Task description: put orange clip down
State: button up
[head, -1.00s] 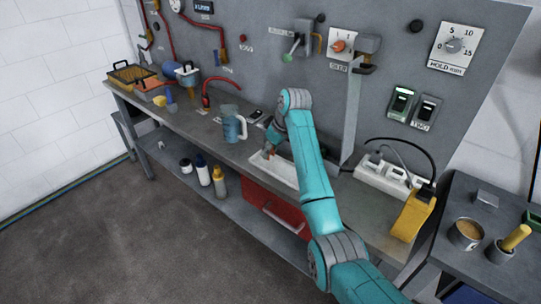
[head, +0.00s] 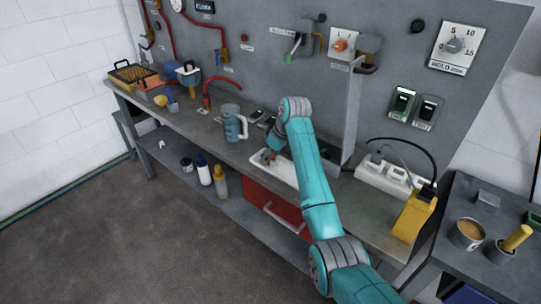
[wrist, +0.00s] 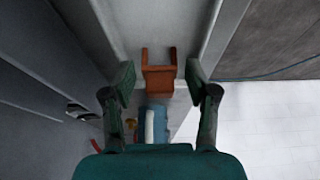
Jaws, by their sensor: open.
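The orange clip (wrist: 159,80) shows in the wrist view as a small U-shaped piece, its open side away from my gripper. It stands in the white tray (wrist: 160,25), whose long walls rise on both sides. My gripper (wrist: 160,73) is open, with one finger on each side of the clip and a visible gap to both. In the head view my gripper (head: 270,156) is low over the white tray (head: 286,178) on the bench. The clip is too small there to make out clearly beside the fingers.
A blue-grey mug (head: 232,127) stands on the bench left of the tray. A white power strip (head: 385,178) and a yellow device (head: 412,215) stand to the right. The grey panel (head: 300,75) rises behind. The bench left of the mug has some bare room.

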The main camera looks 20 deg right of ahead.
jog(key=v, duration=1.2)
jog(key=shift+r, duration=0.2)
